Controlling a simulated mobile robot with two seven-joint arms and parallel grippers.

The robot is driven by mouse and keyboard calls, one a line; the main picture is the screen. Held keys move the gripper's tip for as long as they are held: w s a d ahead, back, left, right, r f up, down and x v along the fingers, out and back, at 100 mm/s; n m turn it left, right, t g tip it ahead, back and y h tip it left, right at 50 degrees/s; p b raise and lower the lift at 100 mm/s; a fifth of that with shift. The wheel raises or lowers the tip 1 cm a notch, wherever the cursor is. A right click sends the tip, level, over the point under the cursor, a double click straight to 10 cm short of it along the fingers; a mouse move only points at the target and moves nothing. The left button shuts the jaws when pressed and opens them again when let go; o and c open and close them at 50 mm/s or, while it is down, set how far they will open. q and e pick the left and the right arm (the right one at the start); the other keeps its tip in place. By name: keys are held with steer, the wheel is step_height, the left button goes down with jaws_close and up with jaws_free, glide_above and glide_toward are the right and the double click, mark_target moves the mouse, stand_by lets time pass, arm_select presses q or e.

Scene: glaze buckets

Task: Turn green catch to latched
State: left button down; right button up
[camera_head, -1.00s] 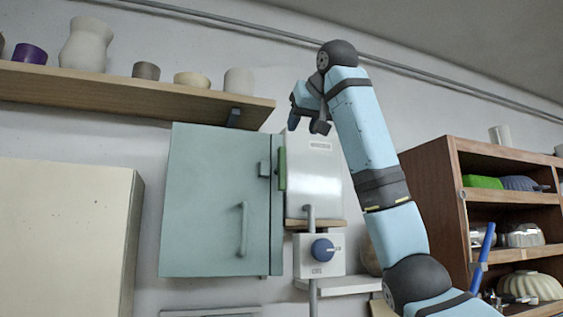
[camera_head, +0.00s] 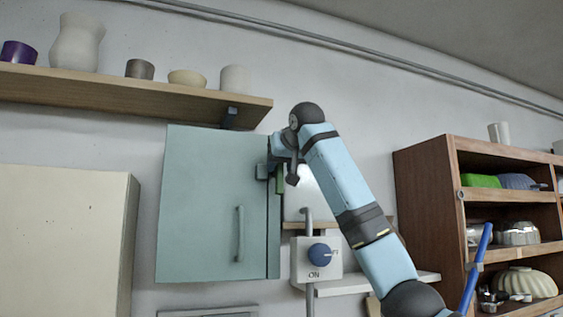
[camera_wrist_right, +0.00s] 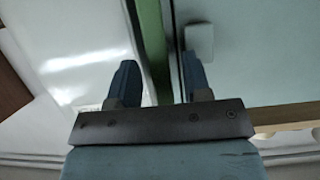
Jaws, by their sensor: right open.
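The green catch (camera_head: 279,182) is a narrow upright bar at the right edge of the pale teal cabinet door (camera_head: 205,205). My right gripper (camera_head: 277,168) is open at the catch's upper part and hides some of it. In the right wrist view, the green catch (camera_wrist_right: 150,45) runs between the two spread fingers of my right gripper (camera_wrist_right: 160,75). I cannot tell whether either finger touches it. A small pale block (camera_wrist_right: 199,42) on the door lies just beyond one finger. My left gripper is not in view.
A wooden shelf (camera_head: 130,94) with pots is at upper left. A control box (camera_head: 305,273) with a blue knob (camera_head: 319,255) is below the catch. A cream cabinet (camera_head: 60,240) stands at left, a brown shelf unit (camera_head: 425,200) at right.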

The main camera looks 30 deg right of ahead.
jaws_close()
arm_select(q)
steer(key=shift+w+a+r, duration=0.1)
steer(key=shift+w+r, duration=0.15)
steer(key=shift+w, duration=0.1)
